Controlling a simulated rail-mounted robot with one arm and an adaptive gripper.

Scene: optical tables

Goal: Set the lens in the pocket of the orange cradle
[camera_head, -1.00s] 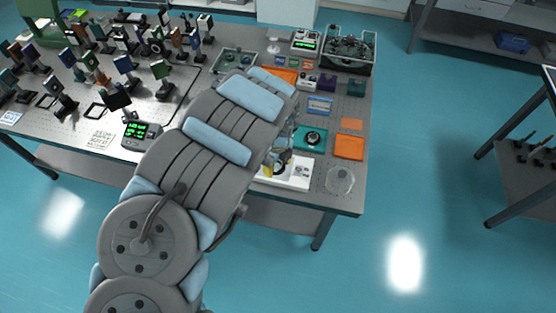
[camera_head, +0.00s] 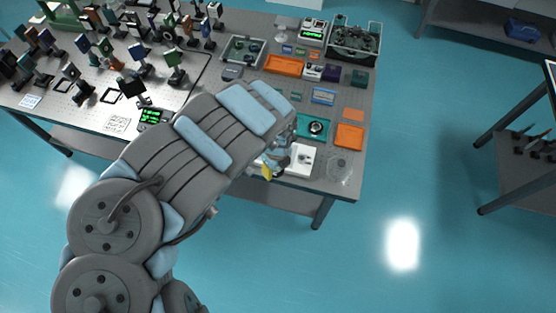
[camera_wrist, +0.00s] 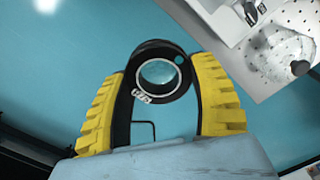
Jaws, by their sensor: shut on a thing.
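My gripper (camera_wrist: 160,110) has yellow ribbed fingers and is shut on the lens (camera_wrist: 161,72), a clear disc in a black ring mount that shows between the fingertips in the wrist view. In the head view my gripper (camera_head: 270,168) is beside the white tray at the table's front edge; the lens is too small to make out there. Orange things on the table are a long tray (camera_head: 284,65), a square tray (camera_head: 349,136) and a flat piece (camera_head: 353,115). I cannot tell which is the cradle, and no pocket can be made out.
The white tray (camera_head: 303,163) and a clear round dish (camera_head: 340,168) lie near the front edge. A teal tray (camera_head: 328,124) holds a dark ring. Many upright optic mounts crowd the table's left. A bin (camera_head: 354,45) stands at the back right.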

